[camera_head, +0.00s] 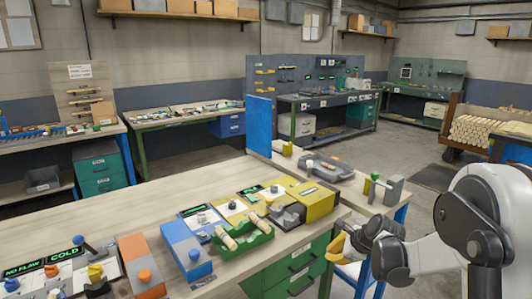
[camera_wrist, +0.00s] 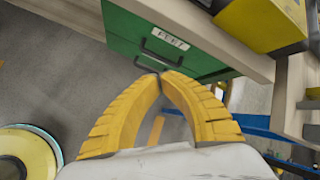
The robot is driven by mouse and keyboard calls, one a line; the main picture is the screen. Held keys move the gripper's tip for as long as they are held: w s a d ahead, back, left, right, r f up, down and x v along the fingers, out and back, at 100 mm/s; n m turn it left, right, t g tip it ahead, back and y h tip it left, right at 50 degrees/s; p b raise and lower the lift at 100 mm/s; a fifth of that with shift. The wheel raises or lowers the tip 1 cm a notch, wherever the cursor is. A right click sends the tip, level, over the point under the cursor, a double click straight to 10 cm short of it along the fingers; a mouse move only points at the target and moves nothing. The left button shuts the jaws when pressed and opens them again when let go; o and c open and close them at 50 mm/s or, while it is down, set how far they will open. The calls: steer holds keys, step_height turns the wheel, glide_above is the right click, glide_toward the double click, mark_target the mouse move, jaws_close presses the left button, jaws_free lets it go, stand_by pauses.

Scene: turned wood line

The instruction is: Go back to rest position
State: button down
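My gripper (camera_head: 338,243) is off the right end of the front workbench (camera_head: 120,210), near bench-top height, with my white arm at the lower right. In the wrist view my gripper's two yellow fingers (camera_wrist: 162,76) curve inward and their tips meet, with nothing seen between them. Beyond the tips are the green drawers (camera_wrist: 140,32) with dark handles and a label; they also show in the head view (camera_head: 300,265). The tips overlap a lower handle in the picture, but I see no grip on it.
The bench holds a green tray (camera_head: 243,240) with wooden pieces, a yellow box (camera_head: 312,200), a blue box (camera_head: 186,250) and an orange box (camera_head: 141,266). A clamp-like fixture (camera_head: 385,188) stands at its right end. A blue panel (camera_head: 259,125) rises behind. Floor lies open beyond.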

steer(key=s+a+r+n+h, duration=0.2)
steer(key=s+a+r+n, duration=0.1)
steer(key=s+r+n, duration=1.1)
steer(key=s+n+h, duration=0.1)
steer(key=s+n, duration=0.6)
steer(key=s, duration=1.2)
steer(key=shift+f+n+h, duration=0.2)
steer(key=shift+n+h, duration=0.1)
steer(key=shift+h, duration=0.1)
